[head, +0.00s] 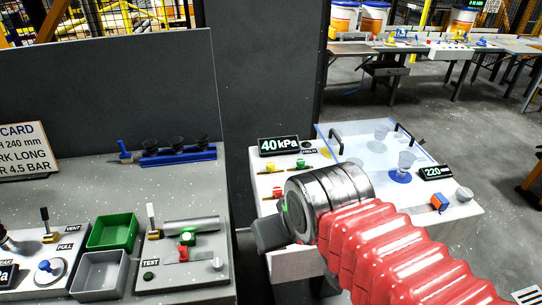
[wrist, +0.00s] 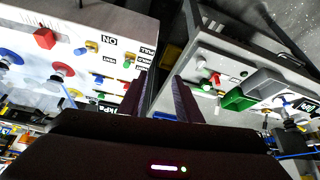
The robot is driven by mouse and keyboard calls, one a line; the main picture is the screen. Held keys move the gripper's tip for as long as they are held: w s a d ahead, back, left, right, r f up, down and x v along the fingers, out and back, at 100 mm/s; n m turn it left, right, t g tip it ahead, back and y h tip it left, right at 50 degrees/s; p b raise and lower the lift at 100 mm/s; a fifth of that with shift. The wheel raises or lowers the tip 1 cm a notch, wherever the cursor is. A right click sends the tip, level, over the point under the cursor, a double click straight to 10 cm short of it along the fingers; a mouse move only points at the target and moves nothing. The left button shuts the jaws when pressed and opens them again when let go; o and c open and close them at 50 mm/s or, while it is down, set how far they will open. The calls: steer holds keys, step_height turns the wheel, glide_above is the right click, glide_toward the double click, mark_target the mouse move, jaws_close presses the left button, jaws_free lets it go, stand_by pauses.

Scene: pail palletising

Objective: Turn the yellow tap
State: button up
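I cannot tell surely which is the yellow tap.
The right bench also holds a 40 kPa display (head: 279,145), a clear cover (head: 365,150) and a 220 mm display (head: 436,172). The left bench holds a green bin (head: 112,232), a grey bin (head: 100,273) and levers. A dark partition (head: 262,70) stands behind.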

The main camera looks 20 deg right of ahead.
steer(key=shift+w+a, duration=0.1)
steer(key=shift+w, duration=0.3)
steer(key=o, duration=0.3)
steer(key=shift+w+r, duration=0.15)
steer(key=w+d+r+n, duration=0.2)
steer(key=w+r, duration=0.2)
steer(key=w, duration=0.6)
steer(key=w+d+f+n+y, duration=0.1)
steer(key=w+d+f, duration=0.1)
steer(key=w+d, duration=0.3)
steer(key=w+d+f+n+g, duration=0.1)
steer(key=w+d, duration=0.3)
steer(key=w, duration=0.6)
steer(key=w+d+f+n+g+y, duration=0.1)
steer(key=w+d+f+n, duration=0.1)
steer(key=w+d, duration=0.3)
steer(key=w+f, duration=0.1)
steer(key=w, duration=0.2)
steer(key=shift+w+d+f+n+y, duration=0.3)
steer(key=shift+w+d+n, duration=0.05)
steer(key=shift+n, duration=0.05)
